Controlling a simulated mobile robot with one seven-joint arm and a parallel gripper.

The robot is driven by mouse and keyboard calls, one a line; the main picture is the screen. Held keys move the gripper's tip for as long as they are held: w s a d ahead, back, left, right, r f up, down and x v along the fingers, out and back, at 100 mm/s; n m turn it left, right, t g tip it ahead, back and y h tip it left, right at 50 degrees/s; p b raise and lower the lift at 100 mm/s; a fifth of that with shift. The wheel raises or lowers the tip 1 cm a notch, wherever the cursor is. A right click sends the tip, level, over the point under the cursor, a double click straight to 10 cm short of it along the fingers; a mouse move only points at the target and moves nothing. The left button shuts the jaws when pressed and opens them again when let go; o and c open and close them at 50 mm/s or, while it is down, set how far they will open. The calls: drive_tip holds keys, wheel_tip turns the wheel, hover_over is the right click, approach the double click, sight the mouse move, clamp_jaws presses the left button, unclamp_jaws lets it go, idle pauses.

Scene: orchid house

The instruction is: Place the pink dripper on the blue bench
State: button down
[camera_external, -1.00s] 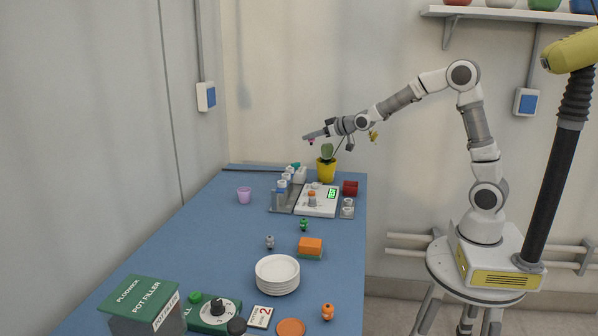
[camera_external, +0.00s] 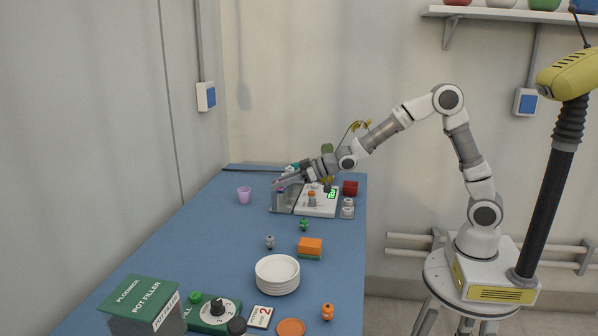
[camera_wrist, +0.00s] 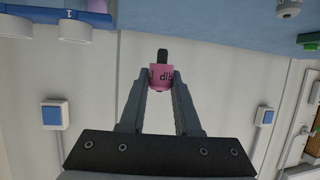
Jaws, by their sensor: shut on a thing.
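My gripper (camera_external: 281,187) is low over the far part of the blue bench (camera_external: 205,235), in front of the grey rack. In the wrist view my gripper (camera_wrist: 161,78) is shut on the pink dripper (camera_wrist: 161,72), which has dark lettering and a dark tip. The dripper sits between both fingertips. In the external view the dripper is small and mostly hidden by the fingers. The blue bench surface shows along the top of the wrist view (camera_wrist: 215,16). I cannot tell whether the dripper touches the bench or rack.
Around my gripper stand a white scale (camera_external: 318,203) with an orange-topped item, a purple cup (camera_external: 244,194) and a red cylinder (camera_external: 350,188). Stacked plates (camera_external: 277,273) and a green dripper (camera_external: 304,224) are nearer. The bench's left side is clear.

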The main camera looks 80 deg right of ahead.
drive_tip(key=b, duration=0.4)
hover_over(261, 237)
wheel_tip(261, 237, down, 7)
drive_tip(key=shift+w+r, duration=0.1)
drive_tip(key=shift+f+b, duration=0.45)
drive_tip(key=shift+f, duration=1.5)
drive_tip(key=shift+f, duration=0.15)
drive_tip(key=c, duration=0.6)
unclamp_jaws()
